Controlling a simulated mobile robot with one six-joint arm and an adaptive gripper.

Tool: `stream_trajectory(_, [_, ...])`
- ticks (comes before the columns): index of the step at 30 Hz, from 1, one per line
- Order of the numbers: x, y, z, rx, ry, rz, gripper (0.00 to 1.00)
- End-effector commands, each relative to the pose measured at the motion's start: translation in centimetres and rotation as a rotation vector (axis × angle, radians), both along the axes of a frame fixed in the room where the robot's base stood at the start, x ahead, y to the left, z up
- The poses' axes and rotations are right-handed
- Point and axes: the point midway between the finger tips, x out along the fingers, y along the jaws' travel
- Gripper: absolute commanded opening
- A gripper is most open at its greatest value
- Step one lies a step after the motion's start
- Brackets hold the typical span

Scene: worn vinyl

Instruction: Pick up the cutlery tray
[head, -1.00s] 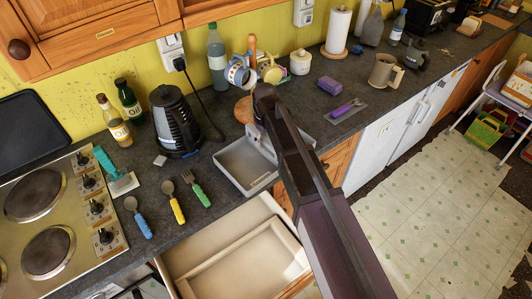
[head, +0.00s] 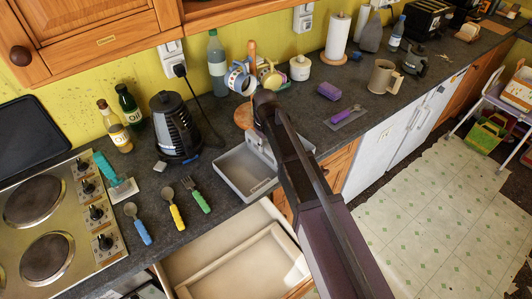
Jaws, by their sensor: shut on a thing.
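The grey cutlery tray (head: 238,178) is on the dark counter near its front edge, above the open drawer, in the head view. It looks empty in the part I can see. My arm crosses its right side and hides that part. My gripper (head: 272,140) is at the tray's right end, mostly hidden behind my own arm, and is shut on the tray. I cannot tell whether the tray is clear of the counter.
An open drawer (head: 215,262) juts out below the counter. A spoon with a blue handle (head: 141,230), a yellow-handled spoon (head: 176,215) and a green-handled fork (head: 201,202) lie left of the tray. A black kettle (head: 176,130) and a mug tree (head: 253,60) stand behind.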

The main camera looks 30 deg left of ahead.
Motion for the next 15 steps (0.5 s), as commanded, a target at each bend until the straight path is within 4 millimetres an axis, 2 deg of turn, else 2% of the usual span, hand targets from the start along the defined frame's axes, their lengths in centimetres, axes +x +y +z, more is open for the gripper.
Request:
stream_trajectory(8, [0.0, 0.0, 0.5, 0.000, 0.000, 0.000, 0.00])
stream_trajectory(15, [0.0, 0.0, 2.0, 0.000, 0.000, 0.000, 0.00])
